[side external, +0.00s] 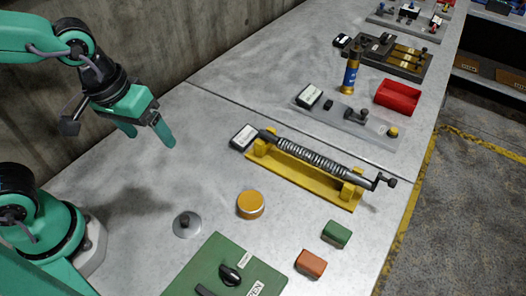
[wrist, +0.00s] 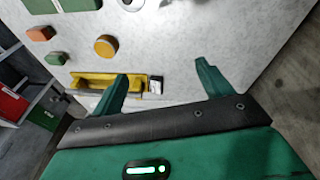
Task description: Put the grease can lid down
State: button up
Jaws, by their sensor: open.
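A grey round lid (side external: 187,224) with a small knob lies flat on the metal bench, left of and apart from the grease can. It is partly cut off at the top of the wrist view (wrist: 131,4). The short orange-yellow grease can (side external: 250,204) stands upright with its orange top bare; it also shows in the wrist view (wrist: 105,46). My gripper (side external: 148,132) is open and empty, raised above the bench behind the lid and can. Its two green fingers are spread apart in the wrist view (wrist: 160,72).
A yellow cradle (side external: 290,170) holding a spring-wrapped rod stands behind the can. A green panel (side external: 225,270) with a black knob lies in front. A green block (side external: 336,234) and a red-brown block (side external: 311,264) lie at right. Bench below my gripper is clear.

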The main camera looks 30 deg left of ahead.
jog(key=s+a+r+m+t+y, duration=0.1)
jog(key=a+r+m+t, duration=0.1)
jog(key=a+r, duration=0.3)
jog(key=shift+a+r+t, duration=0.35)
jog(key=shift+a+t, duration=0.15)
jog(key=shift+a, duration=1.5)
